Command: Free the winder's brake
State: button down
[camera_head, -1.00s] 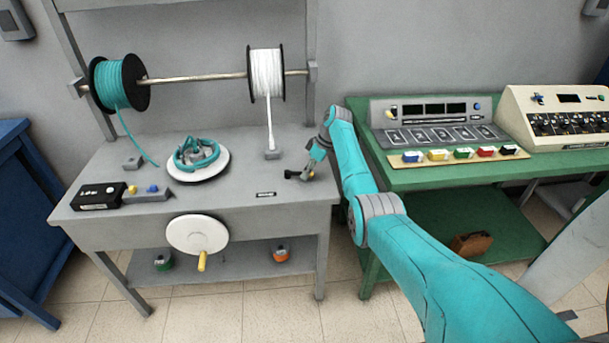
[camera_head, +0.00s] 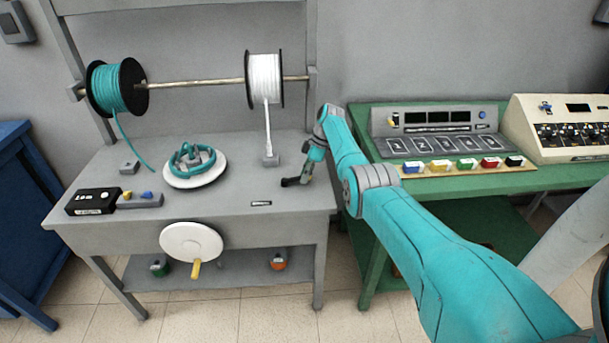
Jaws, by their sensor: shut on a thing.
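The winder is the grey bench (camera_head: 235,215) with a white round plate (camera_head: 222,177) carrying a teal coil (camera_head: 190,158), and a white crank disc with a yellow handle (camera_head: 196,268) on its front. The fingertips are small and partly hide the lever.
A teal spool (camera_head: 104,88) and a white spool (camera_head: 264,80) hang on a rod above the bench. A black box (camera_head: 93,201) stands front left. The green table (camera_head: 450,182) with panels stands close on the right.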

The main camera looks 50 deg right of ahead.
jog(key=c, duration=1)
grip_release()
jog(key=shift+o, duration=0.2)
jog(key=shift+d+r, duration=0.1)
jog(key=shift+d, duration=0.05)
jog(key=v, duration=1.1)
jog(key=shift+r, duration=0.35)
jog(key=shift+d, duration=0.15)
jog(key=shift+s, duration=0.15)
